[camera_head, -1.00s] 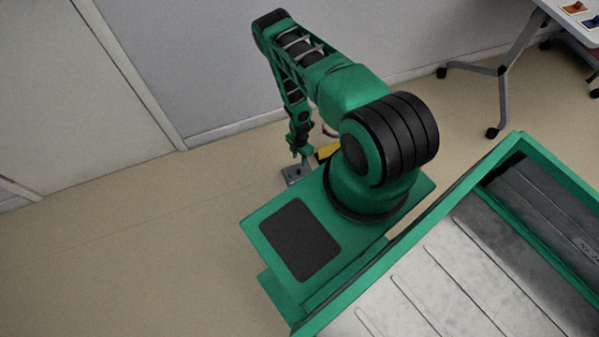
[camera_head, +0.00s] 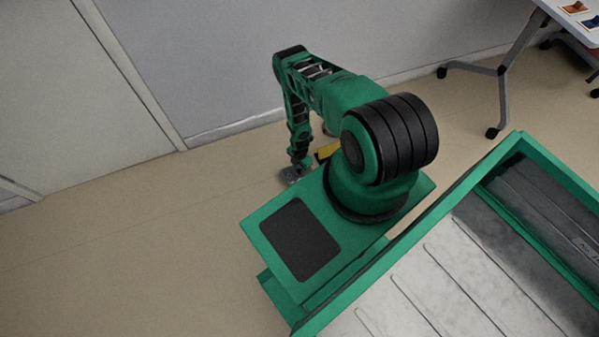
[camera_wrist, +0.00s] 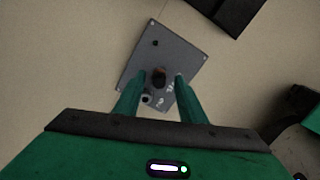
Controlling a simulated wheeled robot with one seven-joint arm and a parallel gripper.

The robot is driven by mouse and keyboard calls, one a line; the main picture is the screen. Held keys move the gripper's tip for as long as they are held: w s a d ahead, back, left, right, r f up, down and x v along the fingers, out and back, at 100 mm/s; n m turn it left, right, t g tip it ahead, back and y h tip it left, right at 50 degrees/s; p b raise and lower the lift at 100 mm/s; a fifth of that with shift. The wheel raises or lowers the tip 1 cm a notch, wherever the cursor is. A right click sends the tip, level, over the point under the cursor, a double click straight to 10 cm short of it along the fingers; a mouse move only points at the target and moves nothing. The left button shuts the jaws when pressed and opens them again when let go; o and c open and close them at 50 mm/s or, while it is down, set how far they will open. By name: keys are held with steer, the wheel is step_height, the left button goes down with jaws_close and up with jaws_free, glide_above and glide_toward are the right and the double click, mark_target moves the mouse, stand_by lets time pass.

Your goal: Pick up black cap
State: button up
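A grey square plate (camera_wrist: 185,52) lies on the floor in the wrist view. A small dark cap-like piece (camera_wrist: 159,74), black with some brown, is on it near the middle. My gripper (camera_wrist: 159,78) is open, with one green finger on each side of this dark piece and visible gaps between. I cannot tell how high the fingertips are above the plate. In the head view my gripper (camera_head: 299,163) points down over the plate (camera_head: 289,176), and the cap cannot be made out there.
A smaller black dot (camera_wrist: 155,43) and a small round fitting (camera_wrist: 147,99) are also on the plate. A yellow object (camera_head: 328,150) shows beside my arm. A table leg (camera_head: 501,95) stands at upper right. Floor (camera_head: 130,235) at left is clear.

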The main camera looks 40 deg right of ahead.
mark_target(298, 171)
steer(key=shift+f, duration=0.4)
jaws_close()
steer(key=shift+r, duration=0.1)
steer(key=shift+w+r, duration=0.1)
steer(key=shift+r, duration=0.45)
steer(key=r, duration=0.3)
steer(key=shift+a+r, duration=0.2)
steer(key=shift+a, duration=0.2)
steer(key=s+a+r, duration=0.3)
steer(key=a+r, duration=0.3)
steer(key=a, duration=0.4)
steer(key=shift+a+r, duration=0.2)
steer(key=shift+a, duration=0.1)
